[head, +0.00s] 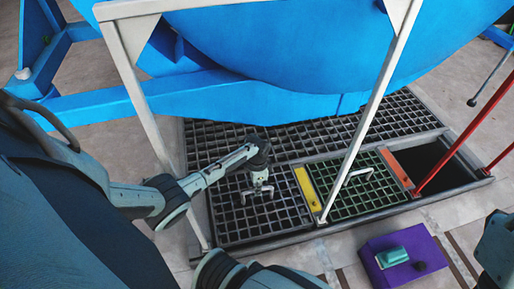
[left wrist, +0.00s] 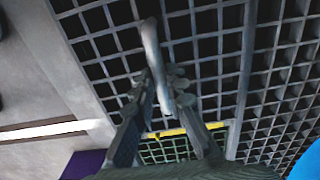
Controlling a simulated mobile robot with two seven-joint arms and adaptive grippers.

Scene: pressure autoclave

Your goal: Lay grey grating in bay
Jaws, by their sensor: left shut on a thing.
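The grey grating (head: 235,222) lies level in or just over the left bay of the floor frame, left of a yellow strip (head: 307,188). I cannot tell whether it is fully seated. My left gripper (head: 259,187) is above its middle, shut on its pale handle. In the left wrist view the fingers (left wrist: 165,95) close around the handle bar (left wrist: 152,45), with the grating's dark mesh (left wrist: 205,65) behind. The open bay (head: 432,165) on the right is dark and empty. My right gripper is not visible.
A green grating (head: 345,200) with a white handle fills the middle bay, beside an orange strip (head: 396,168). White frame posts (head: 372,108) and red bars (head: 465,135) stand close. A blue vessel (head: 300,50) overhangs behind. A purple box (head: 435,250) sits in front.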

